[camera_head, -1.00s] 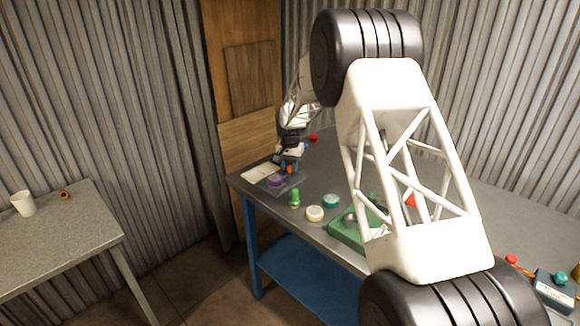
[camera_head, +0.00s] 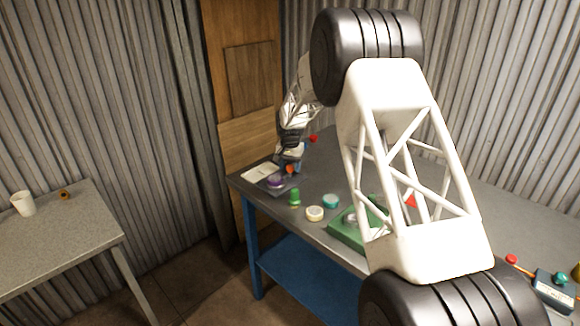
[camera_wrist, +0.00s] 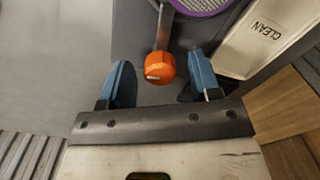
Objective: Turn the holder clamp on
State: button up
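The clamp on the holder shows as an orange knob (camera_wrist: 160,67) on a metal lever, beside a round purple holder (camera_wrist: 205,5) with a mesh face. In the head view the orange knob (camera_head: 290,169) and the purple holder (camera_head: 275,181) are at the left end of the grey workbench. My gripper (camera_wrist: 162,80) is open, with one blue finger on each side of the knob. Gaps show between the knob and both fingers in the wrist view. The head view shows my gripper (camera_head: 289,165) low over the bench, right by the knob.
A cream tray marked CLEAN (camera_wrist: 268,30) lies close to the right finger. On the grey workbench (camera_head: 320,172) stand a green item (camera_head: 294,197), a cream round item (camera_head: 315,213), a teal round item (camera_head: 330,201) and a green box (camera_head: 345,234). A red item (camera_head: 313,138) is behind.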

aim_at(291, 168)
jog(key=shift+r, duration=3.9)
jog(key=shift+s, duration=0.1)
jog(key=c, duration=0.5)
jog(key=shift+s+d+f+m+y, duration=0.25)
jog(key=shift+s+m+y, duration=0.15)
jog(key=shift+m, duration=0.2)
jog(key=c, duration=0.5)
jog(key=s+d+m+y, duration=0.1)
jog(key=m, duration=0.2)
jog(key=s+d+f+m+y, duration=0.1)
jog(key=s+m+y, duration=0.1)
jog(key=m, duration=0.1)
jog(key=s+d+m+t+y, duration=0.1)
jog(key=s+m, duration=0.1)
jog(key=m, duration=0.1)
jog(key=shift+s+d+f, duration=0.1)
jog(key=shift+s+f, duration=0.05)
jog(key=shift+f, duration=0.15)
grip_shut()
jog(key=s+d+m+t+y, duration=0.2)
jog(key=s+d+m+t, duration=0.2)
jog(key=m, duration=0.7)
jog(key=shift+d+f+y, duration=0.3)
jog(key=shift+d, duration=0.9)
jog(key=shift+s, duration=0.1)
